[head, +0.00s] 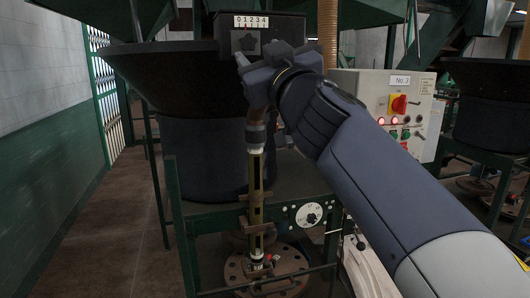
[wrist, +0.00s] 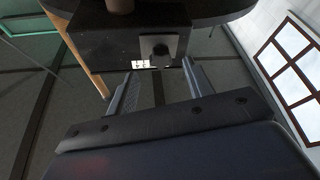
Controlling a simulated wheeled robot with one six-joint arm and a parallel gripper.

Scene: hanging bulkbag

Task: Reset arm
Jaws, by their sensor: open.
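My gripper (head: 243,62) is raised in front of a dark box with a counter strip. In the wrist view my gripper (wrist: 160,68) shows two fingers spread apart with nothing between them. The dark box (head: 284,30) carries a white strip reading 01234 (head: 251,21) and a dark knob (head: 247,43). In the wrist view the box (wrist: 100,35) and its knob (wrist: 160,48) lie just beyond the fingertips. I cannot tell how wide the gap is. My arm crosses the head view from the lower right and hides part of the box.
A large black hopper (head: 200,150) stands behind a green frame (head: 180,235). A control panel (head: 400,110) marked No.3 with a red switch is to the right, close to my arm. A vertical pipe with a valve (head: 257,190) rises from a round flange (head: 265,275). Open floor (head: 115,225) lies left.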

